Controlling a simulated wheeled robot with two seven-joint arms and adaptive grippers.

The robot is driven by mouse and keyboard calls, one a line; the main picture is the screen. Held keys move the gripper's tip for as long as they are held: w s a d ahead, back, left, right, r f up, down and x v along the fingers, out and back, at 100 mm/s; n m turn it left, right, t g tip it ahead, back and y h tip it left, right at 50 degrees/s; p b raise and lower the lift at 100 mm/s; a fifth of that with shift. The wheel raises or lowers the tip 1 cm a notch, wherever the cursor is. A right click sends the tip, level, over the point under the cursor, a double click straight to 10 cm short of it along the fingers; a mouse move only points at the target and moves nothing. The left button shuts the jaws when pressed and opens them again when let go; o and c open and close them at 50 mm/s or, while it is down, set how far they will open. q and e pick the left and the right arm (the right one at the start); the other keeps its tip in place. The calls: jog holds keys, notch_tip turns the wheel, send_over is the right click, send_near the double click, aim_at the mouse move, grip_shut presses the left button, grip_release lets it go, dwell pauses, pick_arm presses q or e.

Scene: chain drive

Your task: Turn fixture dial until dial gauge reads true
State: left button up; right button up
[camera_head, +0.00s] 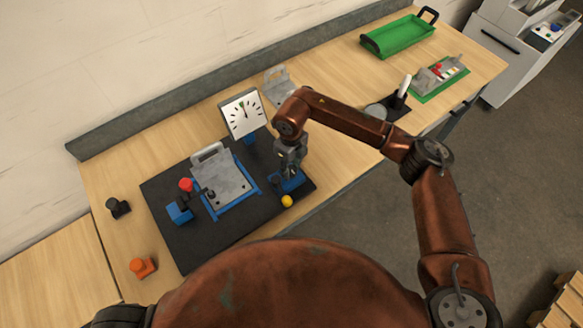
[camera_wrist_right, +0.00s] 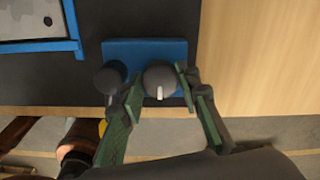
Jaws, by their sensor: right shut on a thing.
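The fixture dial is a round grey knob (camera_wrist_right: 160,76) with a white mark, on a blue block (camera_wrist_right: 120,50) in the right wrist view. My right gripper (camera_wrist_right: 158,88) has its fingers on either side of the knob and is shut on it. In the head view the same gripper (camera_head: 290,168) points down at the blue block and hides the knob. The dial gauge (camera_head: 240,116) has a square white face with black ticks and a green mark near the top; its exact reading is too small to tell. My left gripper is not in view.
A grey plate with a handle (camera_head: 222,183) sits in a blue frame on the black mat (camera_head: 170,232). A red knob (camera_head: 186,184) is left of it and a yellow ball (camera_head: 287,201) near the mat's front edge. A green tray (camera_head: 400,37) stands at the far right.

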aim_at(292, 169)
jog(key=n+b, duration=0.3)
jog(key=shift+w+f+b, duration=0.1)
jog(key=shift+f+b, duration=0.05)
jog(key=shift+b, duration=0.15)
jog(key=n+b, duration=0.2)
jog(key=n, duration=0.1)
jog(key=shift+n+b, duration=0.7)
jog(key=shift+n, duration=0.3)
jog(key=shift+r, duration=0.25)
jog(key=o, duration=0.9)
notch_tip(292, 169, up, 12)
jog(key=shift+f, duration=0.1)
jog(key=shift+d, duration=0.15)
